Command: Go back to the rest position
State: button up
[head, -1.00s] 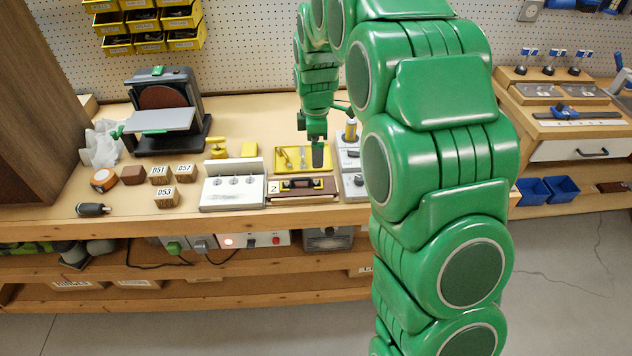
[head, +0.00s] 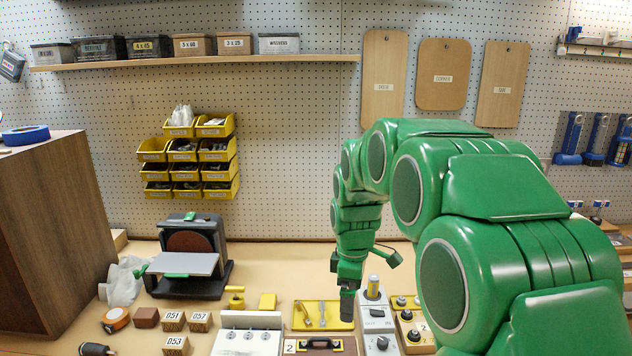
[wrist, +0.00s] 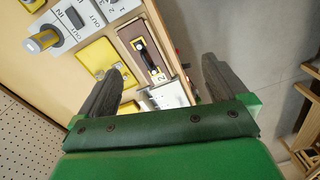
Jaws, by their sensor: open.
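My gripper (wrist: 165,88) is open in the wrist view, with its two dark fingers well apart and nothing between them. In the head view my gripper (head: 347,304) hangs at the end of my green arm, above the bench near the right end of the yellow tray (head: 309,327). In the wrist view the yellow tray (wrist: 96,56) and a brown panel marked 2 (wrist: 135,32) lie below and beyond the fingers. My arm reaches in from the right of the head view and hides part of the bench.
A grey control box with a knob (head: 377,318) stands right beside my gripper. A white panel (head: 243,343), numbered wooden blocks (head: 173,322) and a disc sander (head: 190,258) stand to the left. A brown cabinet (head: 50,235) bounds the far left. A shelf (head: 200,60) crosses the pegboard.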

jog(key=s+d+m, duration=0.2)
jog(key=s+m, duration=0.3)
jog(key=s, duration=0.7)
jog(key=s+d+r+m+g, duration=0.1)
jog(key=s+m, duration=0.4)
jog(key=s, duration=0.7)
jog(key=s+d+r+m, duration=0.1)
jog(key=s+d+m, duration=0.3)
jog(key=s, duration=0.8)
jog(key=shift+s+r+m, duration=0.15)
jog(key=shift+m, duration=0.35)
jog(key=shift+d, duration=0.1)
jog(key=shift+c, duration=0.2)
jog(key=c, duration=0.6)
